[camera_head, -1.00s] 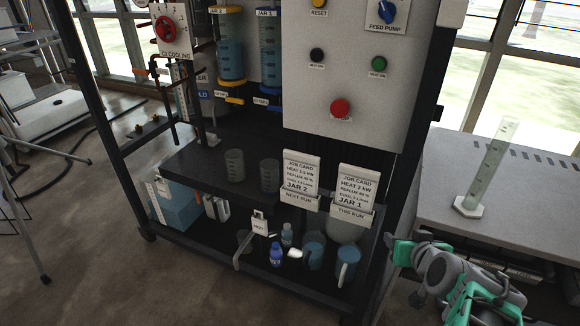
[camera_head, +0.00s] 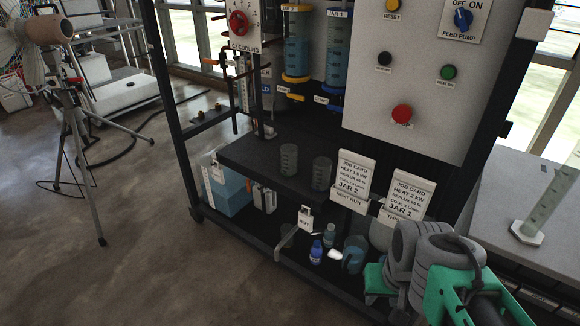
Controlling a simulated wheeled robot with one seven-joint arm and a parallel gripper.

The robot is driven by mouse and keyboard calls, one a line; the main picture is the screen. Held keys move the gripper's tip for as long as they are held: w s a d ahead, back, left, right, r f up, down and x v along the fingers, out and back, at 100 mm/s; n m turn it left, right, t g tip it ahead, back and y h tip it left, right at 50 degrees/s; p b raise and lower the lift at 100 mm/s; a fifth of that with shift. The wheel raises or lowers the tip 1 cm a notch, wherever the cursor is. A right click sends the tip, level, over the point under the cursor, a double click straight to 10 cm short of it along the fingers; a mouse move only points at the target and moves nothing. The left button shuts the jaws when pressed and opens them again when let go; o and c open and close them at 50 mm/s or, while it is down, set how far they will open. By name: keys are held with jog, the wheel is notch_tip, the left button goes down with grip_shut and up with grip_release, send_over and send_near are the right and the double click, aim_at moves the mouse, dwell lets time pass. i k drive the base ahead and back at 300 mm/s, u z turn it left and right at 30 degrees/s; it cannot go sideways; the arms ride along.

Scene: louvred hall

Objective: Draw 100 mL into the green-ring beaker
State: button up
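Two clear beakers, a left one (camera_head: 289,158) and a right one (camera_head: 321,174), stand upright on the dark shelf of the rack. No green ring can be made out on either. Above them hang two jars of blue liquid, one with yellow bands (camera_head: 296,50) and one labelled JAR 1 with blue bands (camera_head: 337,55). Small valves sit beneath the jars. My gripper (camera_head: 376,285) is low at the right, in front of the rack's lower shelf and apart from the beakers. Its fingers are partly hidden, so its opening is unclear.
Job cards JAR 2 (camera_head: 352,180) and JAR 1 (camera_head: 407,195) stand right of the beakers. Bottles (camera_head: 316,253) and a blue jug (camera_head: 354,254) are on the lower shelf. A graduated cylinder (camera_head: 546,205) stands on the right bench. Floor at left is clear before a tripod (camera_head: 80,150).

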aim_at(289, 160)
jog(key=z, duration=0.05)
jog(key=k, duration=0.25)
jog(key=u, duration=0.65)
jog(key=i, duration=0.9)
jog(key=u, duration=1.25)
jog(key=i, duration=0.4)
jog(key=u, duration=0.4)
